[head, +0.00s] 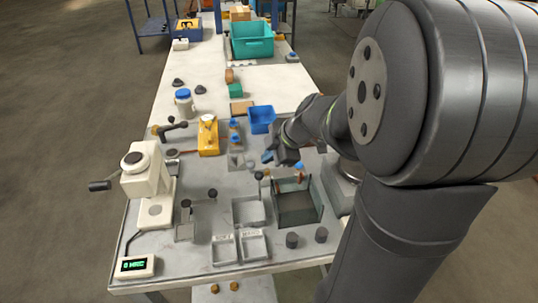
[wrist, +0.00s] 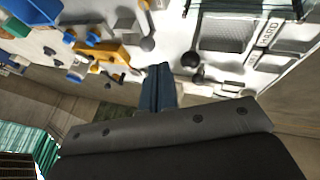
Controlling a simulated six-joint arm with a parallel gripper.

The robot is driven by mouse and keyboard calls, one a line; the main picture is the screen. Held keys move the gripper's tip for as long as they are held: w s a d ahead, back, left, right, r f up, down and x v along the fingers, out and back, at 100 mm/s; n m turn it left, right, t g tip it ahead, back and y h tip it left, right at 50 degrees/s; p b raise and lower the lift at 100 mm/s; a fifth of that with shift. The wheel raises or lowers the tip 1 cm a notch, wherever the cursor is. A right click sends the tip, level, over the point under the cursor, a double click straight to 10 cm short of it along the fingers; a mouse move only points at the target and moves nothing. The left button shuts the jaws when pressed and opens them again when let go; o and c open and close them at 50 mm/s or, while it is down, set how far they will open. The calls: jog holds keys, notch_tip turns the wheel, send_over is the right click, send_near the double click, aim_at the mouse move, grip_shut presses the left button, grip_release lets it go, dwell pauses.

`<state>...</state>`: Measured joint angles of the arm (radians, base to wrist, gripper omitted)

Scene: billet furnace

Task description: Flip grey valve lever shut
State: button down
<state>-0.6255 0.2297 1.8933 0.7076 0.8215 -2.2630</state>
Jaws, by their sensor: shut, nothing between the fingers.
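My gripper (head: 270,157) is shut and empty, its blue fingers together above the right middle of the bench. In the wrist view the shut fingers (wrist: 158,85) point toward the bench parts. Close to the gripper in the head view is a small upright lever with a dark ball knob (head: 259,175), near a grey open-topped box (head: 297,222). Two more dark-knobbed levers stand on the left, one (head: 213,193) by a grey frame and one (head: 186,203) nearer the front. I cannot tell for sure which is the grey valve lever, nor its position. A dark ball knob (wrist: 190,60) shows right of the fingers in the wrist view.
A cream hand-crank press (head: 147,180) stands at the left edge with a green readout (head: 136,265). A yellow device (head: 208,137) and a blue bin (head: 261,119) sit behind. Labelled trays (head: 224,249) lie at the front. The far white bench top is partly clear.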

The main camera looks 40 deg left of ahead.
jog(key=x, duration=0.6)
jog(key=shift+a+f, duration=0.2)
jog(key=shift+f, duration=0.15)
